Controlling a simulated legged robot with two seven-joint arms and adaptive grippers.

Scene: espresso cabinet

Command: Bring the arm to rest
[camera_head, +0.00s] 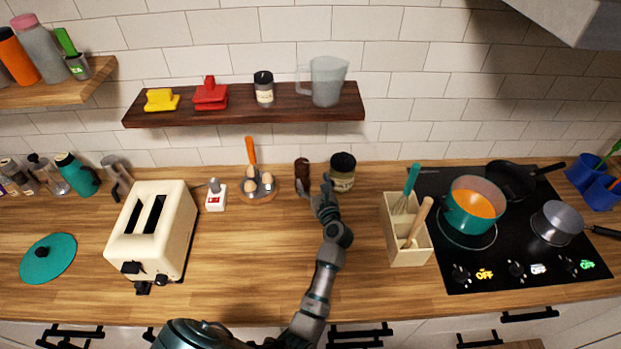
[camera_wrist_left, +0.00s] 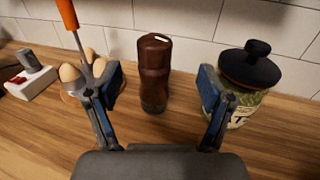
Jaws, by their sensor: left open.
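My left gripper (camera_head: 317,188) reaches over the middle of the wooden counter toward the wall. In the left wrist view its fingers (camera_wrist_left: 160,88) are spread apart with nothing held between them. A dark brown bottle (camera_head: 302,172) stands upright just beyond the fingers; in the wrist view the bottle (camera_wrist_left: 154,75) appears in the gap between them, apart from both as far as I can tell. A jar with a dark lid (camera_head: 342,172) stands just right of the gripper; the jar (camera_wrist_left: 262,80) is partly behind the right finger in the wrist view. My right gripper is out of sight.
An egg holder (camera_head: 262,192) with an orange handle and a small white device (camera_head: 216,198) stand to the left. A cream toaster (camera_head: 175,235) is further left. A utensil box (camera_head: 408,252) and a stove with pots are right. The front middle counter is clear.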

